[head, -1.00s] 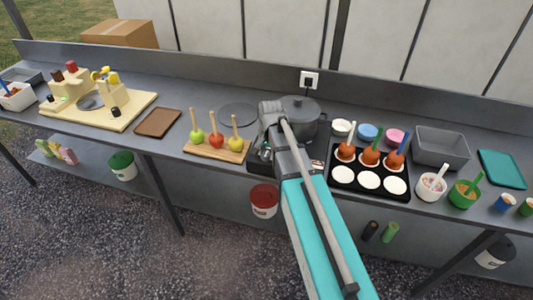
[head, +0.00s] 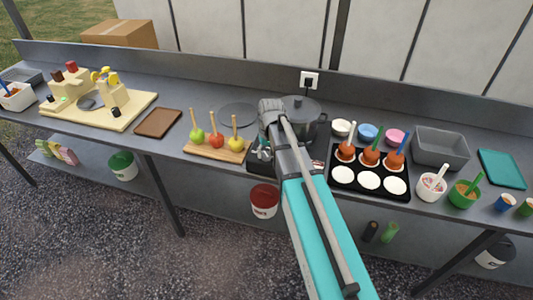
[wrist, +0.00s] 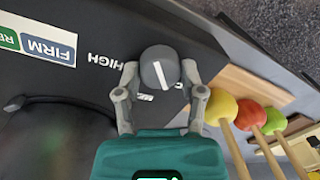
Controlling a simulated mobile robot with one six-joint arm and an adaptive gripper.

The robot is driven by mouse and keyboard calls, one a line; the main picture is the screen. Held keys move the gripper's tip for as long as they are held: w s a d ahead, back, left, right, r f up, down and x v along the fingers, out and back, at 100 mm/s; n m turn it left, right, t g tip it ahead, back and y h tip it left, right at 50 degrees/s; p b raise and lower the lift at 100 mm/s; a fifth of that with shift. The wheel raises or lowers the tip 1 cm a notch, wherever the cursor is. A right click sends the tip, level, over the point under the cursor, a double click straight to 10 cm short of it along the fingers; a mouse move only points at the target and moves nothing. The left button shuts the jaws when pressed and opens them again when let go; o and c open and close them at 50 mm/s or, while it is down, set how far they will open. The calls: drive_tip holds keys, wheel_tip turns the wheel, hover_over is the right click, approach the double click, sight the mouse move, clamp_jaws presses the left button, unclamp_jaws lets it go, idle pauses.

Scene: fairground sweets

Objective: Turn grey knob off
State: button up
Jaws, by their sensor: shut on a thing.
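The grey knob (wrist: 160,72) sits on the dark front of the cooker in the wrist view. It has a white pointer line, which is slightly tilted. My gripper (wrist: 160,80) has one finger on each side of the knob and is shut on it. The white word HIGH is printed to the left of the knob. Other white markings by the knob are partly covered by my fingers. In the head view, my arm hides the knob and much of the cooker (head: 257,168).
A lidded grey pot (head: 303,115) stands behind my wrist. A board (head: 205,150) with three fruits on sticks is close on the left. A black tray (head: 345,180) with toffee apples is on the right. FIRM is on a sticker (wrist: 40,40) beside the knob.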

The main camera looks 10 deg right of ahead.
drive_tip(key=n, duration=0.6)
idle(0.4)
drive_tip(key=o, duration=1.2)
drive_tip(key=shift+c, duration=0.2)
drive_tip(key=shift+m, duration=0.3)
